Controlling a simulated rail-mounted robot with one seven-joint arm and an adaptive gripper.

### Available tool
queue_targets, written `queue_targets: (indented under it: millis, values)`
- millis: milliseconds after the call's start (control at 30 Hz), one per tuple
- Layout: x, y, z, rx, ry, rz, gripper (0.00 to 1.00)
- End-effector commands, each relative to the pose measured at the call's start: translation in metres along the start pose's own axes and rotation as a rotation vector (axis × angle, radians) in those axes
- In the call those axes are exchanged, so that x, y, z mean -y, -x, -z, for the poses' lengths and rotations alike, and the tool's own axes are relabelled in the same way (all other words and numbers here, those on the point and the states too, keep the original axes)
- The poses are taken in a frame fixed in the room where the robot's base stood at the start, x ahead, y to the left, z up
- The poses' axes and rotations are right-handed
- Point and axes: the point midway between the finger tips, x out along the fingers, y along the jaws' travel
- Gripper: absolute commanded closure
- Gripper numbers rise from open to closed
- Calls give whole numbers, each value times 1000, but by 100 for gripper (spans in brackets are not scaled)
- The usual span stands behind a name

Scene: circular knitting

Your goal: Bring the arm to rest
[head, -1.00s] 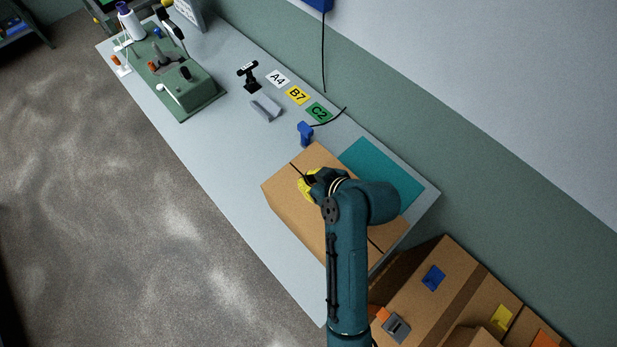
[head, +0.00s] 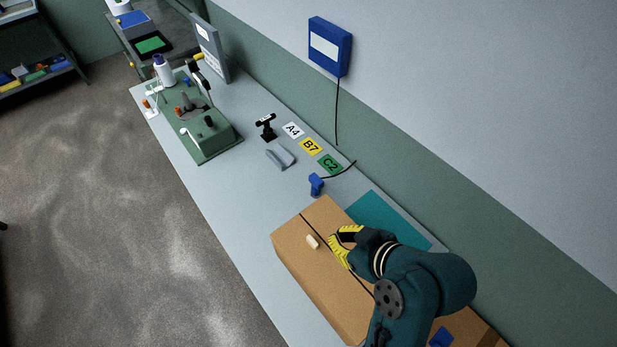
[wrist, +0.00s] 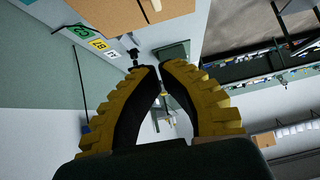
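My gripper (head: 336,239), yellow and black, hovers above or close to the top of the cardboard box (head: 303,275), right of a small cream-coloured piece (head: 312,242). Box top shows between its fingers in the head view. In the wrist view, the gripper (wrist: 160,72) has a narrow gap between its fingertips, with nothing held there. My teal arm bends at the lower right and hides part of the box.
A teal mat (head: 375,212) lies behind the box. A blue handheld device (head: 316,184), grey tray (head: 280,158), black stand (head: 266,126), labels (head: 311,146) and green knitting machine (head: 205,130) stand farther along the table. A blue box (head: 330,45) hangs on the wall.

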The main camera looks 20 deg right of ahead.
Motion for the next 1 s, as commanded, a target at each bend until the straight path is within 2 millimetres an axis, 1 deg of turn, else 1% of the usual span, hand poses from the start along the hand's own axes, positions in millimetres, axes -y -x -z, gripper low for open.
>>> queue_targets:
  millis: [200,233,267,367,400,467,500,567,600,667,700,733,767,800,900,933,1000]
  values:
    - [0,0,0,0,0,0,100]
    - [5,2,9,-2,12,9,100]
    - [10,4,20,-8,30,18,100]
    - [38,10,80,-40,130,59,100]
    - [50,19,111,-71,185,49,100]
    - [62,35,158,-148,239,-4,100]
    - [69,48,187,-209,253,-46,100]
    - [76,72,228,-317,254,-115,100]
    - [81,92,255,-399,245,-160,100]
    - [86,126,289,-529,215,-226,100]
    - [89,151,309,-623,188,-268,100]
    - [90,171,321,-694,164,-297,100]
    - [90,190,330,-762,138,-325,100]
    - [87,215,337,-849,101,-363,100]
    - [79,265,338,-1024,15,-431,100]
    - [78,276,340,-1062,-3,-438,100]
    - [77,290,343,-1129,-45,-438,100]
